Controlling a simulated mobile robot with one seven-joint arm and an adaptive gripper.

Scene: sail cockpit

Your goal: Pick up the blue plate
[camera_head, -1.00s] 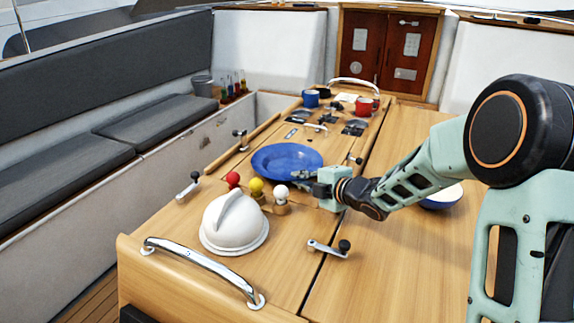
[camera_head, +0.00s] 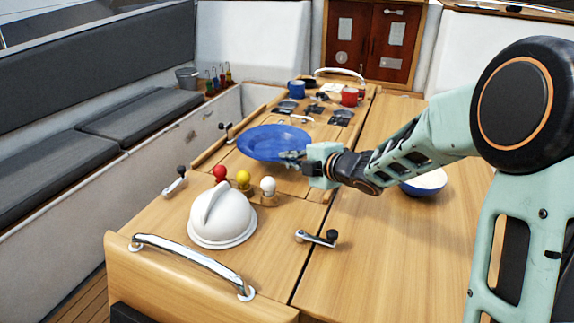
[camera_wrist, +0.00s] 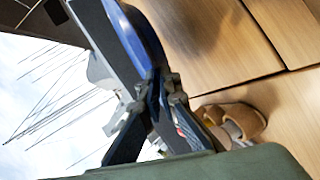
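The blue plate (camera_head: 268,141) is above the wooden cockpit table, left of the arm in the head view. My gripper (camera_head: 291,157) is shut on its near right rim. The plate appears raised off the table and slightly tilted. In the wrist view the plate (camera_wrist: 138,40) shows nearly edge-on as a blue band, with its rim between the fingertips of my gripper (camera_wrist: 160,92). The fingers hide a small part of the rim.
Red (camera_head: 219,173), yellow (camera_head: 244,179) and white (camera_head: 268,186) knobs and a white dome (camera_head: 222,217) stand nearer. A blue bowl (camera_head: 424,182) is partly behind my arm. Blue (camera_head: 297,89) and red (camera_head: 349,96) mugs stand farther back. The table's right front is mostly clear.

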